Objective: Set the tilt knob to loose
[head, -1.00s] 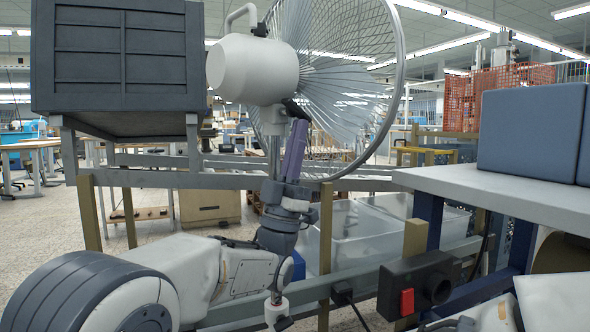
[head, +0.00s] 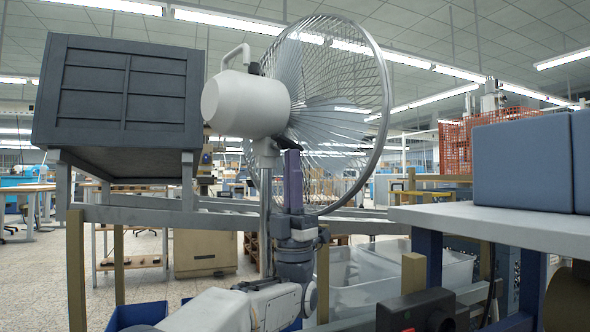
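The grey pedestal fan has a light grey motor housing (head: 245,105) and a round wire cage (head: 381,110) facing right, on an upright pole (head: 266,215). A small dark part (head: 281,139) shows under the housing, just above my gripper; I cannot tell whether it is the tilt knob or its bracket. My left gripper (head: 292,154) points up from below, its purple finger right of the pole, close under this part. The finger shows edge-on, so I cannot see whether it is open or shut, nor whether it touches. My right gripper is out of view.
A dark slatted crate (head: 125,90) stands on a frame at left. A light table (head: 500,225) with blue-grey blocks (head: 525,165) is at right. A clear bin (head: 375,280) and a grey rail (head: 140,214) lie behind my arm. A blue bin (head: 137,314) is at lower left.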

